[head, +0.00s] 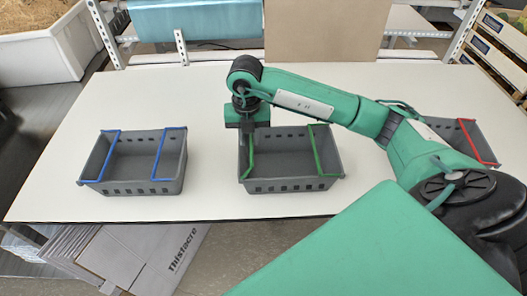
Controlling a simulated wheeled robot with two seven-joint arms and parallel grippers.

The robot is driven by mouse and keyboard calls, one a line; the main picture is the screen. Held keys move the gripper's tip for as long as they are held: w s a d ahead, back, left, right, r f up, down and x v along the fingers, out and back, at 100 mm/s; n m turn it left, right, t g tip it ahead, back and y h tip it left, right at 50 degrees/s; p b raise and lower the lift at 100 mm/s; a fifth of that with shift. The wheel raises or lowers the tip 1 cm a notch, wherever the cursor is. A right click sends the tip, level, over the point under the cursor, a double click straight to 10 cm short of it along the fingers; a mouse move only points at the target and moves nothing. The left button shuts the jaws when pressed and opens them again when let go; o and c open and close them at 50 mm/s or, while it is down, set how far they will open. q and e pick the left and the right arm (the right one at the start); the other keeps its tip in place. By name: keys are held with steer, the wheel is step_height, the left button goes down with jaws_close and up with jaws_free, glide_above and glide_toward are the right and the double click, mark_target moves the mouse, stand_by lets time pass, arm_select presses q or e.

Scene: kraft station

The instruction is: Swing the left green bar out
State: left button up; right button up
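The grey crate with green bars (290,186) stands in the middle of the white table. Its left green bar (250,160) runs front to back along the left side of the crate. Its right green bar (317,152) crosses the opening nearer the right side. My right gripper (247,129) points down at the back left corner of the crate, over the far end of the left green bar. Its fingers are small and dark here, so I cannot tell whether they are open or touch the bar. My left gripper is not in view.
A grey crate with blue bars (130,187) stands to the left. A crate with red bars (470,135) at the right is partly hidden by my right arm. The white table (215,185) is clear between the left and middle crates. A cardboard sheet (325,30) stands behind.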

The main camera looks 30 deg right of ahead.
steer(key=shift+a, duration=0.15)
steer(key=shift+w+a+r, duration=0.3)
steer(key=shift+w+a, duration=0.3)
steer(key=shift+a, duration=0.35)
steer(key=shift+w+a, duration=0.7)
steer(key=shift+a, duration=0.35)
step_height(320, 180, up, 8)
steer(key=p, duration=0.4)
steer(key=shift+s+d, duration=0.3)
steer(key=shift+d, duration=0.15)
steer(key=shift+f, duration=0.1)
stand_by(0.4)
